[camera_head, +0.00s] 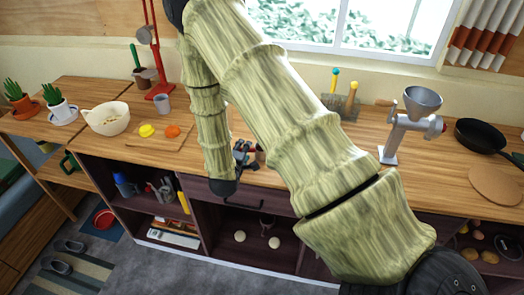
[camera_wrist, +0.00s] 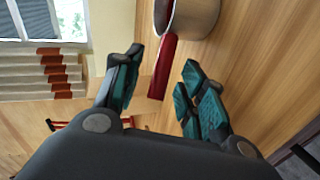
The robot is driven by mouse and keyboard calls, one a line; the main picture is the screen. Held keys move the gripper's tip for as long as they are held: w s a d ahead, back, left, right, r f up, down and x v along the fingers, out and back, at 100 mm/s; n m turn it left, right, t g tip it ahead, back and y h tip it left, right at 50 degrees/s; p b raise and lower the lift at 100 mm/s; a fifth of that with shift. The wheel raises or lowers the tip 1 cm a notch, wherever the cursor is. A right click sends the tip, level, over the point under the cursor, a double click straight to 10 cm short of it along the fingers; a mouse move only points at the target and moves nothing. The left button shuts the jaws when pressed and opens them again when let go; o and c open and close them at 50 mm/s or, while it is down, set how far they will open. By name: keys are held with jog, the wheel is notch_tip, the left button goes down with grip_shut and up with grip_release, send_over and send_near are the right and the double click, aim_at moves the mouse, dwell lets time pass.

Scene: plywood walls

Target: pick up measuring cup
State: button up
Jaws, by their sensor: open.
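The measuring cup looks to be the round metal cup (camera_wrist: 198,18) with a dark red handle (camera_wrist: 163,68), at the top of the wrist view on the wooden counter. My gripper (camera_wrist: 159,66) is open, with its teal-padded fingers on either side of the handle; I cannot tell if they touch it. In the head view my gripper (camera_head: 243,150) is low at the counter's front edge, partly behind my arm. The cup is mostly hidden there by my arm.
On the counter (camera_head: 115,154) stand a cutting board (camera_head: 160,140) with yellow and orange pieces, a cream bowl (camera_head: 107,118) and a grey cup (camera_head: 163,103) at left. A metal grinder (camera_head: 408,120), a black pan (camera_head: 480,136) and a round board (camera_head: 496,185) are at right.

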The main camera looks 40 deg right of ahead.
jog(key=shift+w+d+f, duration=0.2)
jog(key=shift+w+d, duration=0.1)
jog(key=shift+d, duration=0.05)
grip_shut()
jog(key=shift+r, duration=0.2)
